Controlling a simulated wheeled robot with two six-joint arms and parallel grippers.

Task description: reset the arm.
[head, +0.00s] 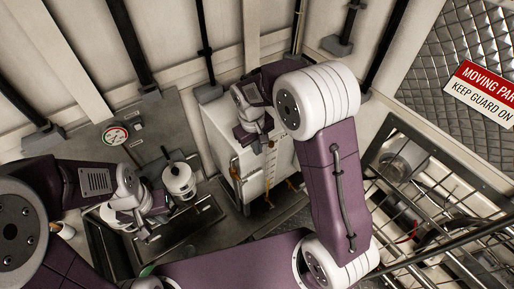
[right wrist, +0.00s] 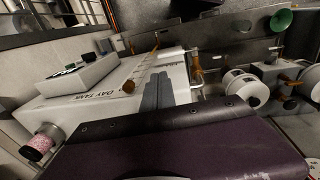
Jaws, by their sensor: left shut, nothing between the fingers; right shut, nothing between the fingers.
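My left gripper (head: 148,236) hangs at the end of the purple left arm, over the metal sink on the left in the head view. It looks shut and empty. My right gripper (head: 258,146) is above the white tank cabinet (head: 278,172), near its top front edge, below the large white joint of my right arm. Its grey fingers (right wrist: 158,92) lie together in the right wrist view, with nothing between them. In that view they appear in front of the white tank (right wrist: 110,90), marked "DAY TANK". Contact with the tank cannot be told.
A white canister (head: 179,180) stands by the sink (head: 205,213), close to my left gripper. A pressure gauge (head: 115,135) is on the back panel. A wire rack (head: 445,195) and a mesh guard with a warning sign (head: 485,92) are at the right. Orange taps (right wrist: 196,70) stick out from the tank.

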